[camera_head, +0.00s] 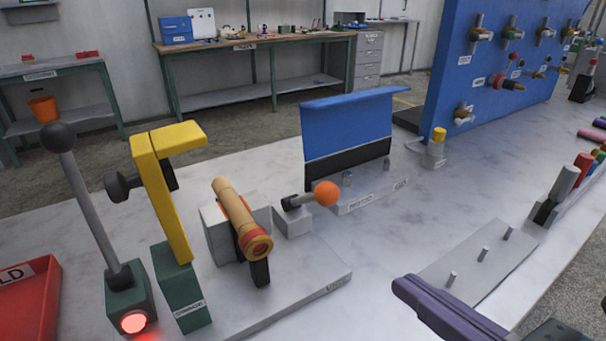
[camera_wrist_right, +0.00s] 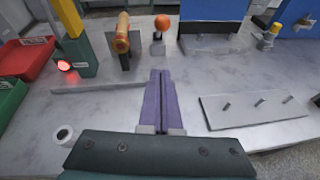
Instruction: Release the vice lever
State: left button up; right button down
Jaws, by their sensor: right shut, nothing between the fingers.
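The vice (camera_head: 222,235) stands on a pale base plate and has a tan and red hose piece (camera_head: 240,220) in it, tilted. A dark lever with an orange ball (camera_head: 326,193) sits just right of the vice, on a small grey block. In the right wrist view the orange ball (camera_wrist_right: 162,22) is at the top middle, beside the hose piece (camera_wrist_right: 122,42). My right gripper (camera_head: 405,287) has purple fingers at the lower right of the head view, apart from the lever. In the right wrist view its fingers (camera_wrist_right: 160,75) are together and empty. My left gripper is not in view.
A yellow post (camera_head: 170,200) and a long black-knobbed lever (camera_head: 85,200) on a green box with a lit red lamp (camera_head: 133,321) stand left. A blue panel (camera_head: 350,125) stands behind. A pegged plate (camera_head: 470,265) lies right. Bare bench separates my right gripper from the vice.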

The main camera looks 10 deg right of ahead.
jog(key=w+r+x, duration=0.1)
jog(key=r+x, duration=0.1)
jog(key=x, duration=1)
jog(key=shift+w+r, duration=0.2)
jog(key=shift+w, duration=0.2)
jog(key=shift+p, duration=0.35)
